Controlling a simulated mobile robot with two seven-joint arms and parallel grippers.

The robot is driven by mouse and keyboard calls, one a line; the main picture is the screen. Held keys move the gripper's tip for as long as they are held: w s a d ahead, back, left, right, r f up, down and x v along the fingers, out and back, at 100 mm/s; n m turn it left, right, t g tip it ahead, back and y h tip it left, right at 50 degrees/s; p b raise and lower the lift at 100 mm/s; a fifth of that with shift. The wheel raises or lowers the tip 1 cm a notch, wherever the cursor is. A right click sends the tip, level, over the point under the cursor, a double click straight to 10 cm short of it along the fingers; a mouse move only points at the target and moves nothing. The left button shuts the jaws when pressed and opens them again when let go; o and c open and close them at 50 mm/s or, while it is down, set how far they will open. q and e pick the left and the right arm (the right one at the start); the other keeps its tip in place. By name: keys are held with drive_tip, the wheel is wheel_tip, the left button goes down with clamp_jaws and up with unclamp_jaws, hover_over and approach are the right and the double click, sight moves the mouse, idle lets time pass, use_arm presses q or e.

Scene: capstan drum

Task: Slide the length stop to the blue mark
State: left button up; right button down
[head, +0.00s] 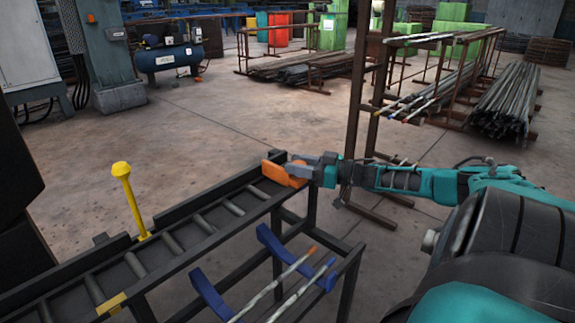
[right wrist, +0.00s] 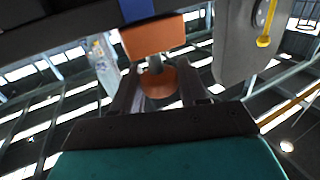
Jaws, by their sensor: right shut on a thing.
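The orange length stop (head: 276,172) sits on the rail at the far end of the black roller bench. My right gripper (head: 299,167) reaches it from the right. In the right wrist view the stop's block (right wrist: 152,38) is close ahead, and the fingers (right wrist: 158,85) are shut around its handle, which has a round orange end (right wrist: 157,83). A blue band (right wrist: 137,10), which looks like the blue mark, crosses the dark rail right beside the block. In the head view I cannot make out the blue mark. My left gripper is out of view.
The roller bench (head: 205,222) runs from lower left to the centre, with a yellow mark (head: 112,303) on its near part. A yellow lever (head: 122,180) stands up beside it. Blue brackets (head: 268,240) carry thin rods below. A rusty post (head: 357,90) stands behind my right arm.

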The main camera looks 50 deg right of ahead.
drive_tip(key=shift+w+d+r, duration=0.1)
drive_tip(key=shift+d+r, duration=0.2)
drive_tip(key=c, duration=0.7)
unclamp_jaws()
drive_tip(key=shift+d, duration=0.1)
drive_tip(key=shift+f, duration=0.1)
drive_tip(key=shift+s, duration=0.55)
drive_tip(key=p+v, duration=0.4)
drive_tip(key=v, duration=0.8)
drive_tip(key=shift+d+p, duration=0.1)
drive_tip(key=shift+p, duration=0.3)
